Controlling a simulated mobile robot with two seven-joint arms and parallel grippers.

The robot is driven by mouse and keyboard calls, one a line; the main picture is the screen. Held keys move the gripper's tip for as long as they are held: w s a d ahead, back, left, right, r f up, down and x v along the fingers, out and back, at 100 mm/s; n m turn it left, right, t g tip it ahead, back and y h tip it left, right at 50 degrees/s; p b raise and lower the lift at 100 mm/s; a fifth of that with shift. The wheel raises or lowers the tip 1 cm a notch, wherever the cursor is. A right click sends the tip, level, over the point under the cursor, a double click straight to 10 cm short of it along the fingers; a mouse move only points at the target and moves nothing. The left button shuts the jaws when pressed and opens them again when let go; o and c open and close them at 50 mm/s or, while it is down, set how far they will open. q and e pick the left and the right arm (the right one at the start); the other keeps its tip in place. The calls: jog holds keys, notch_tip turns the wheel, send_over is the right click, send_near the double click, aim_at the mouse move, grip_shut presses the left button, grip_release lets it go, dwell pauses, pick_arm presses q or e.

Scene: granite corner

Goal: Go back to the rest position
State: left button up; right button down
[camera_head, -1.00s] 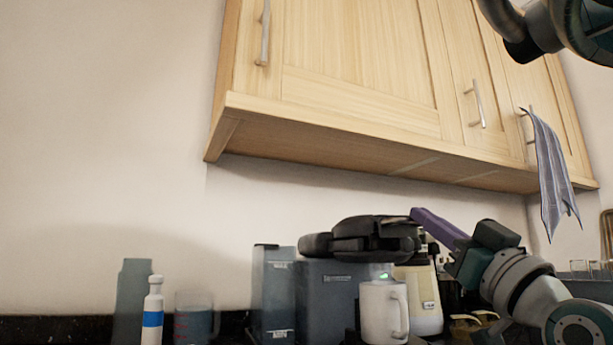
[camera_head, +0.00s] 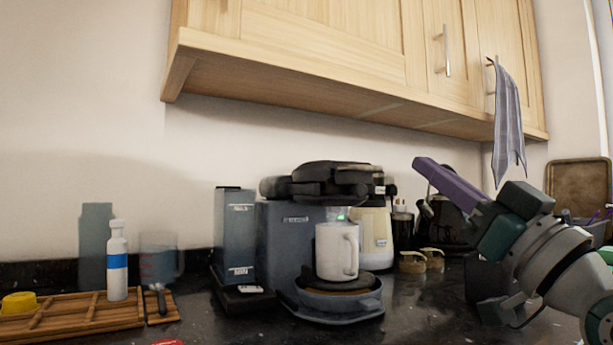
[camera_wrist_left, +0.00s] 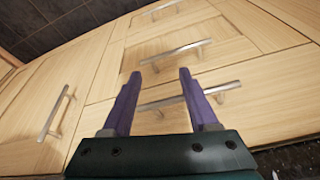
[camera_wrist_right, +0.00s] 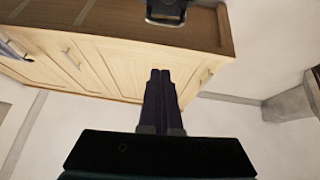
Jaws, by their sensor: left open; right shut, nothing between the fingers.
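My right gripper (camera_head: 424,165) comes in from the right of the head view, its purple fingers pointing up and left. In the right wrist view its fingers (camera_wrist_right: 160,74) are together with nothing between them. My left gripper is outside the head view. In the left wrist view its two purple fingers (camera_wrist_left: 156,76) stand apart and empty, in front of light wood drawers with metal handles (camera_wrist_left: 176,52).
A coffee machine (camera_head: 285,250) with a white mug (camera_head: 337,251) stands on the dark counter (camera_head: 230,328), left of my right gripper. Wall cabinets (camera_head: 300,90) hang above, with a striped towel (camera_head: 508,125) on a handle. A white bottle (camera_head: 117,262) and wooden tray (camera_head: 85,325) are left.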

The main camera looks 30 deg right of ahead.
jog(key=shift+s, duration=0.1)
dwell(0.4)
jog(key=s+a+f+n+g+y+p, duration=0.2)
jog(key=s+a+f+g+p, duration=0.2)
jog(key=a+f+g+p, duration=0.7)
jog(key=s+a+r+g+h+p, duration=0.25)
jog(key=s+g+p, duration=0.65)
jog(key=s+p, duration=0.6)
notch_tip(320, 180, up, 37)
jog(key=s+g+p, duration=0.1)
jog(key=s+p, duration=0.1)
jog(key=p, duration=3.3)
jog(key=shift+s+a+y+p, duration=0.15)
jog(key=shift+a+y+p, duration=0.15)
jog(key=shift+y+p, duration=0.1)
